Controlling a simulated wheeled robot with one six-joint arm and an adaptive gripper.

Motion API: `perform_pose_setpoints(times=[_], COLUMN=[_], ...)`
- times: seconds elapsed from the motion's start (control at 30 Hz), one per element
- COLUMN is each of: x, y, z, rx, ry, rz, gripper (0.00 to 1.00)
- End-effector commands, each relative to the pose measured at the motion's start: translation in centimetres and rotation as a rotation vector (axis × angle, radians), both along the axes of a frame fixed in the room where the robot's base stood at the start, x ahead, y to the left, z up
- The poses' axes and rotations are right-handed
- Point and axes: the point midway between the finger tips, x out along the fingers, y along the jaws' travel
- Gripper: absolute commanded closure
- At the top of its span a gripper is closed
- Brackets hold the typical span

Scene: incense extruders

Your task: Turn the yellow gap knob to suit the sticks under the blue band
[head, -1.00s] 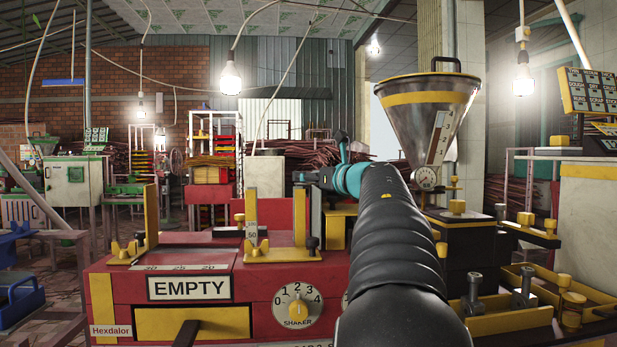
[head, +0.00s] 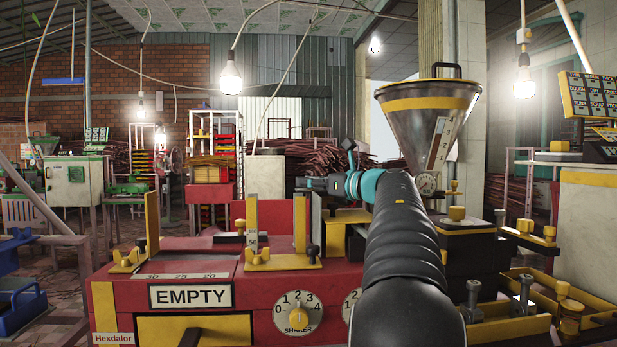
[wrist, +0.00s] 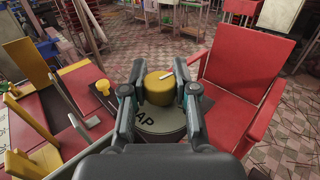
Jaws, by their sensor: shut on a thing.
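The yellow gap knob (wrist: 157,90) shows in the wrist view, standing on a round grey dial plate (wrist: 166,124) with the letters "AP" readable. A white pointer mark on the knob's top points to the upper right. My gripper (wrist: 160,92) has one finger on each side of the knob and is shut on it. In the head view my arm hides the knob and dial, and the fingertips cannot be made out. I cannot make out a blue band on any sticks.
The red machine (head: 130,308) carries an "EMPTY" sign (head: 191,295) and a shaker dial (head: 297,313). Yellow guide posts (head: 301,225) rise from its top. A steel hopper (head: 428,120) stands right of my arm. A red seat-like panel (wrist: 243,70) lies close right of my gripper.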

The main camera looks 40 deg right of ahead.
Motion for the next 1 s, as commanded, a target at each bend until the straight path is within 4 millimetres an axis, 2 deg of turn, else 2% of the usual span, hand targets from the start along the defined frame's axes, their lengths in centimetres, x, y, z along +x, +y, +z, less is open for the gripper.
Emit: perform_pose_setpoints(times=[0.23, 0.6, 0.63, 0.7, 1.0], x=[0.01, -0.09, -0.09, -0.10, -0.12], y=[-0.09, -0.10, -0.10, -0.11, -0.05], z=[0.25, 0.10, 0.10, 0.09, 0.06], rx=[0.001, 0.000, 0.000, 0.000, 0.000], ry=[-0.002, -0.003, -0.003, -0.003, -0.002], rz=[0.124, 0.137, 0.137, 0.138, 0.139], gripper=[1.00, 1.00, 0.64, 0.47, 0.45])
